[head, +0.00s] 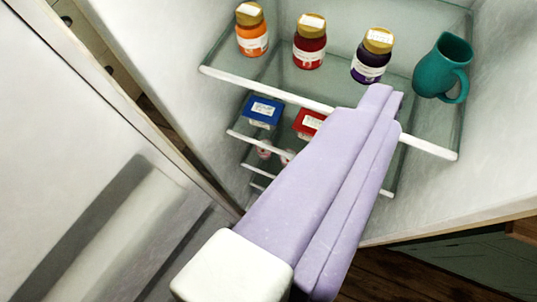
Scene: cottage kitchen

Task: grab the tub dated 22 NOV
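Two tubs stand on the second shelf of the open fridge: a blue-lidded tub (263,112) on the left and a red-lidded tub (306,125) to its right. Each has a white label on the lid, but the print is too small to read, so I cannot tell which is dated 22 NOV. My gripper (388,103), with pale lilac fingers, reaches up and right across the fridge opening. Its fingers lie together and appear shut, with nothing visible between them. They cover the shelf to the right of the red-lidded tub.
The top glass shelf (283,88) holds an orange jar (252,38), a red jar (309,50), a purple jar (370,67) and a teal jug (437,72). Small items on a lower shelf are partly hidden. The fridge door (75,130) stands open at left.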

